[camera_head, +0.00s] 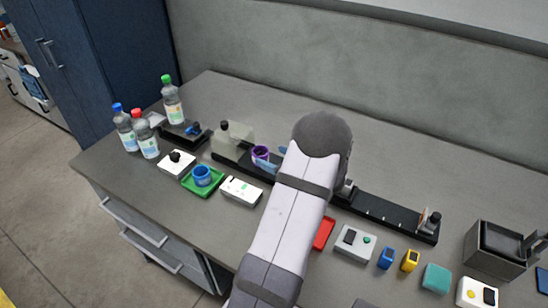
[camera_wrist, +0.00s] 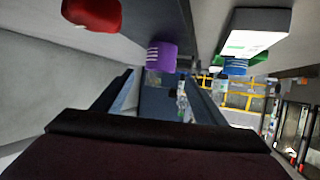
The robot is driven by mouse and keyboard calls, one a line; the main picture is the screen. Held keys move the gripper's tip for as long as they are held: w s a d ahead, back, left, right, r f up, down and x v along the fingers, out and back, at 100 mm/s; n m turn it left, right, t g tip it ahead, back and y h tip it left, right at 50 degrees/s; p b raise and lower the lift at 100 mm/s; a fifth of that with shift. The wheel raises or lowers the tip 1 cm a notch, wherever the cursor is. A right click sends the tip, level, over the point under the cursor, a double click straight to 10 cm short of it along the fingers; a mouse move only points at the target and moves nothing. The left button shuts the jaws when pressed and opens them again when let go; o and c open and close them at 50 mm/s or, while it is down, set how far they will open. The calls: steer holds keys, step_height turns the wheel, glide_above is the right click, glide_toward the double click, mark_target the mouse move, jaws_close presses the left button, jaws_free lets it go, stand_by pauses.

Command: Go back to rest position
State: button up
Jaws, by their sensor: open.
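My arm reaches over the bench from the bottom of the head view and hides part of the black rail. My gripper (camera_wrist: 165,95) is open, its two fingers spread in the wrist view with nothing held between them. In the head view, parts of the bluish fingers (camera_head: 281,151) show left of my wrist. A purple reel (camera_head: 261,154) is just left of the fingers, apparently on the black rail (camera_head: 385,212). It shows beyond the fingers in the wrist view (camera_wrist: 161,55); contact with it is not visible.
Bottles (camera_head: 172,100) stand at the left. A blue reel (camera_head: 202,176) sits on a green tray (camera_head: 188,189), beside a white box (camera_head: 241,190). A red piece (camera_head: 323,233) and small devices (camera_head: 355,243) line the front right. A dark bin (camera_head: 494,253) stands far right. The back right bench is clear.

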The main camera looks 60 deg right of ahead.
steer(key=w+a+r+g+p, duration=0.3)
steer(key=w+a+r+p, duration=0.3)
steer(key=w, duration=0.5)
steer(key=w+a+r+n+g+p, duration=0.1)
steer(key=a+r, duration=0.1)
steer(key=a, duration=0.4)
steer(key=w+a+r+g+p, duration=0.1)
steer(key=w+a+r+g, duration=0.1)
steer(key=a, duration=0.4)
steer(key=s+a+r+n+g+y+p, duration=0.15)
steer(key=s+a, duration=0.35)
steer(key=a, duration=0.5)
steer(key=s+a+r+n+g+y+p, duration=0.1)
steer(key=s+a+r+g+y+p, duration=0.15)
steer(key=s+a, duration=0.55)
steer(key=s+a+r+n+g+y+p, duration=0.1)
steer(key=s+a+g+p, duration=0.2)
steer(key=a, duration=1)
step_height(320, 180, down, 17)
steer(key=b, duration=1.7)
steer(key=shift+d, duration=0.2)
steer(key=shift+r, duration=0.1)
